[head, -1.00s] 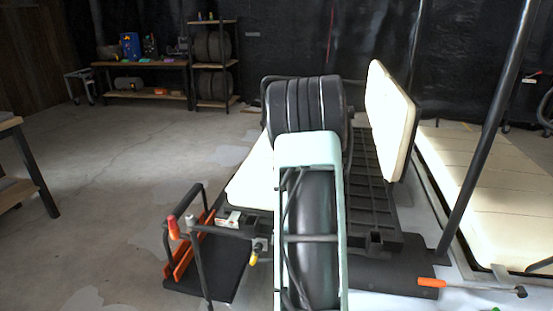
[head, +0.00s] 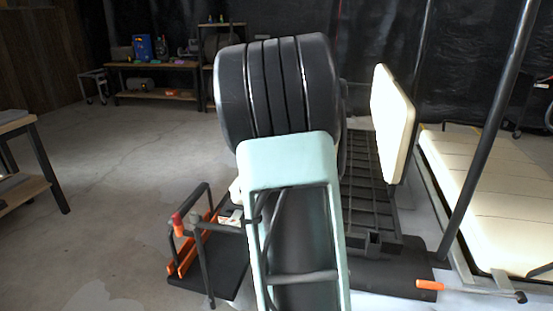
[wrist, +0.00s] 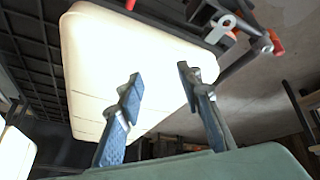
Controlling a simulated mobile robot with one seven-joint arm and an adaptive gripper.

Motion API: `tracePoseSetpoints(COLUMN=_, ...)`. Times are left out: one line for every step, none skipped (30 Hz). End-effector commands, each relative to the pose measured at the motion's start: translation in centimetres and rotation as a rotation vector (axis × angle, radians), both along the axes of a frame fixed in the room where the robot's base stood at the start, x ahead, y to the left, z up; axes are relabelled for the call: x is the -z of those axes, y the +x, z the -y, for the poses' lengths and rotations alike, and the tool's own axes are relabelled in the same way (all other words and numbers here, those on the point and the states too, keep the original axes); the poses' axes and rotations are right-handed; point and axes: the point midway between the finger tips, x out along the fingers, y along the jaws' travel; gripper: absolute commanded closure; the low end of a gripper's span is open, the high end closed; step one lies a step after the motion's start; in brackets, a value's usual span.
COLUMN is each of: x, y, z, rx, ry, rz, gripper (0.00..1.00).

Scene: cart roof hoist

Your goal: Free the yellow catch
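I cannot make out the yellow catch in either current view; my arm covers the place in the head view where a small yellow piece showed earlier. In the wrist view my gripper (wrist: 158,88) is open and empty, its two blue-padded fingers apart. Beyond them is a cream seat cushion (wrist: 130,50). Past its upper right corner are a black bracket with a light grey lever (wrist: 222,28) and a red-ended part (wrist: 274,42). In the head view my gripper is hidden behind my arm.
A black cart frame (head: 371,240) stands in front of me, with an upright cream backrest (head: 393,120). At left is a footplate with an orange bar (head: 188,255) and a red-topped post (head: 177,222). A dark slanted post (head: 490,120) and orange-handled rod (head: 430,285) are right.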

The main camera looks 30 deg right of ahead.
Motion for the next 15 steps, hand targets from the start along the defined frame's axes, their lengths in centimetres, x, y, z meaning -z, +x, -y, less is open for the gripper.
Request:
tracePoseSetpoints(x=-1.0, y=0.5, z=-0.2, rx=-0.02, ry=-0.023, rz=0.014, gripper=0.67)
tracePoseSetpoints(x=-1.5, y=0.7, z=-0.3, rx=-0.03, ry=-0.036, rz=0.019, gripper=0.67)
tracePoseSetpoints(x=-2.1, y=0.9, z=-0.4, rx=-0.044, ry=-0.051, rz=0.025, gripper=0.67)
tracePoseSetpoints(x=-2.5, y=1.1, z=-0.5, rx=-0.051, ry=-0.062, rz=0.029, gripper=0.67)
tracePoseSetpoints(x=-2.9, y=1.2, z=-0.5, rx=-0.058, ry=-0.071, rz=0.034, gripper=0.67)
tracePoseSetpoints(x=-3.4, y=1.4, z=-0.6, rx=-0.067, ry=-0.083, rz=0.04, gripper=0.67)
tracePoseSetpoints(x=-3.7, y=1.5, z=-0.6, rx=-0.072, ry=-0.09, rz=0.044, gripper=0.67)
tracePoseSetpoints(x=-4.0, y=1.6, z=-0.6, rx=-0.077, ry=-0.098, rz=0.047, gripper=0.67)
tracePoseSetpoints(x=-4.2, y=1.7, z=-0.7, rx=-0.083, ry=-0.106, rz=0.051, gripper=0.67)
tracePoseSetpoints(x=-4.4, y=1.8, z=-0.7, rx=-0.087, ry=-0.11, rz=0.053, gripper=0.67)
tracePoseSetpoints(x=-4.6, y=1.9, z=-0.7, rx=-0.09, ry=-0.114, rz=0.054, gripper=0.67)
tracePoseSetpoints(x=-4.7, y=1.9, z=-0.7, rx=-0.093, ry=-0.118, rz=0.056, gripper=0.67)
tracePoseSetpoints(x=-4.8, y=1.9, z=-0.7, rx=-0.094, ry=-0.12, rz=0.057, gripper=0.67)
tracePoseSetpoints(x=-4.8, y=2.0, z=-0.8, rx=-0.096, ry=-0.121, rz=0.057, gripper=0.67)
tracePoseSetpoints(x=-4.9, y=2.0, z=-0.8, rx=-0.097, ry=-0.122, rz=0.058, gripper=0.67)
